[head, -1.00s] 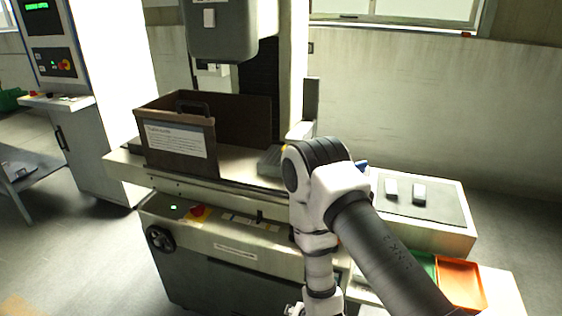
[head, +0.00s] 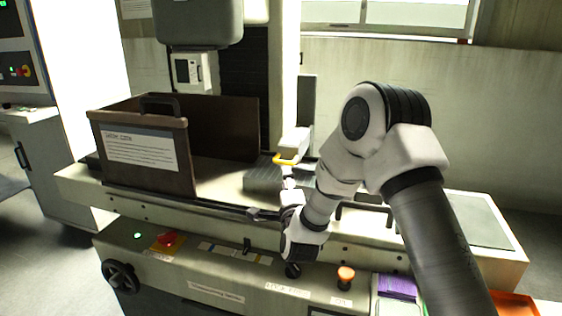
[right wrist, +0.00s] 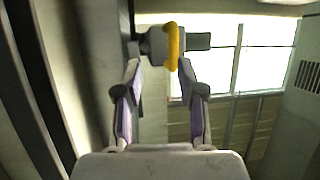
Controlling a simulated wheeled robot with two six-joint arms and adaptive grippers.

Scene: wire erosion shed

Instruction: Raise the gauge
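What I take to be the gauge is a pale part with a yellow bar (head: 287,160), on the machine table just right of the dark box. In the right wrist view the yellow bar (right wrist: 173,48) is a curved piece on a dark grey mount, beyond the fingertips and nearer the right finger. My right gripper (right wrist: 160,75) is open and empty, its two fingers apart. In the head view my right gripper (head: 289,184) is small, just below the yellow bar, and partly merges with the wrist. My left gripper is in neither view.
A dark open box (head: 190,160) with a label stands on the machine table to the left. A grey block (head: 263,178) lies close beside the gripper. The machine head (head: 200,22) hangs above. The front panel has a red button (head: 167,239) and an orange knob (head: 345,275).

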